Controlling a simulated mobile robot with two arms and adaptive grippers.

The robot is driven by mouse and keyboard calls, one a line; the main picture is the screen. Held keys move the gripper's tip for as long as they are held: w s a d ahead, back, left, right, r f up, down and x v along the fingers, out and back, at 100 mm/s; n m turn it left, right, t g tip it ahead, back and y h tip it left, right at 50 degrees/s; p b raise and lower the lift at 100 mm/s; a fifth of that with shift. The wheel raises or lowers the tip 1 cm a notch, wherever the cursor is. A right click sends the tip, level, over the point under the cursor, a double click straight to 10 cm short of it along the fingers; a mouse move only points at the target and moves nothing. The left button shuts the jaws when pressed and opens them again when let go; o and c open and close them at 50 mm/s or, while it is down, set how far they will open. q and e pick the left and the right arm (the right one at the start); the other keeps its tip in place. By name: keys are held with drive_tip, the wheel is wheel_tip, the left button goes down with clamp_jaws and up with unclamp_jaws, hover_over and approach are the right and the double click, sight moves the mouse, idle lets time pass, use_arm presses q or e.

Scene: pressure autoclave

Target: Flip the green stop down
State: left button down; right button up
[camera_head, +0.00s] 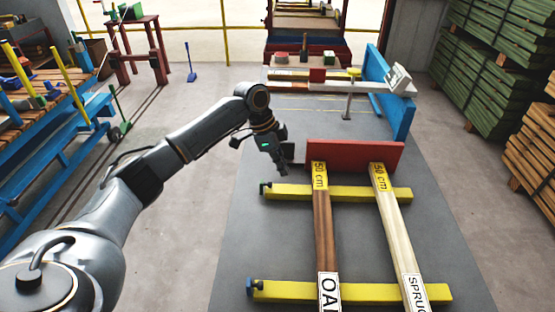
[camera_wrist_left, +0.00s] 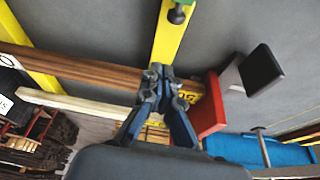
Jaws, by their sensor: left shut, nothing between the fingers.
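I cannot make out a green stop for certain in either view. In the head view my left gripper (camera_head: 282,171) is shut and empty, just left of the red board (camera_head: 355,155) and above the upper yellow bar (camera_head: 345,192). A dark block (camera_head: 289,154) shows right behind the gripper, at the red board's left end. In the left wrist view the closed fingertips (camera_wrist_left: 161,76) lie over the dark brown board, with the red board (camera_wrist_left: 208,108) and the dark block on a grey piece (camera_wrist_left: 262,68) to their right. My right gripper is not in view.
An oak board (camera_head: 323,220) and a spruce board (camera_head: 392,225) lie across the upper bar and a lower yellow bar (camera_head: 350,291). Dark knobs sit at the bars' left ends. A blue upright panel (camera_head: 390,92) stands behind. Grey floor left of the bars is clear.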

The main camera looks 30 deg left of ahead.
use_arm(q)
drive_tip(key=x, duration=0.5)
drive_tip(key=shift+w+d+f+p, duration=0.1)
drive_tip(key=shift+d+f+p, duration=0.05)
drive_tip(key=shift+f+p, duration=0.2)
drive_tip(key=a, duration=0.1)
drive_tip(key=s+a+p, duration=0.1)
drive_tip(key=a, duration=0.1)
drive_tip(key=shift+s+a+r, duration=0.1)
drive_tip(key=shift+s+a, duration=0.2)
drive_tip(key=shift+a, duration=0.15)
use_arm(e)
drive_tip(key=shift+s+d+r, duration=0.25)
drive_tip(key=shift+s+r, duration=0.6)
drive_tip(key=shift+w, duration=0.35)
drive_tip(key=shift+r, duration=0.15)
